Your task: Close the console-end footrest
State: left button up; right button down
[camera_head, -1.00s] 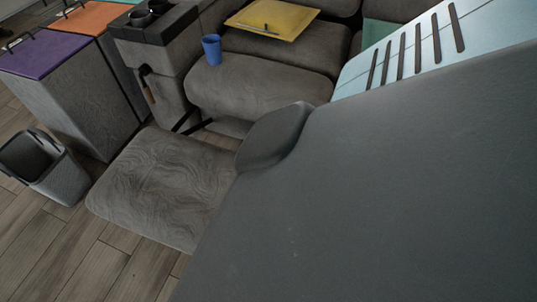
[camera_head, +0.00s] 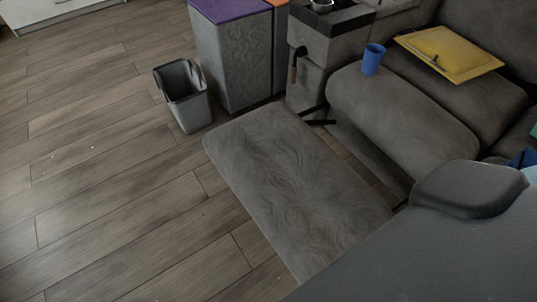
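The console-end footrest (camera_head: 295,185) is a grey padded panel, swung out from the front of the grey sofa seat (camera_head: 405,120). It stands out over the wood floor, with dark hinge arms (camera_head: 318,117) showing near the console (camera_head: 330,45). A large dark grey surface fills the lower right and covers the footrest's near right part; I take it to be part of my own body. Neither gripper shows in the head view.
A grey waste bin (camera_head: 187,97) stands on the floor left of the footrest. A tall cabinet with a purple top (camera_head: 235,60) stands behind it.

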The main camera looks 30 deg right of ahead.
aim_at(311, 207)
jog(key=k+l, duration=0.25)
jog(key=k, duration=0.25)
jog(key=k+l, duration=0.3)
jog(key=k, duration=0.2)
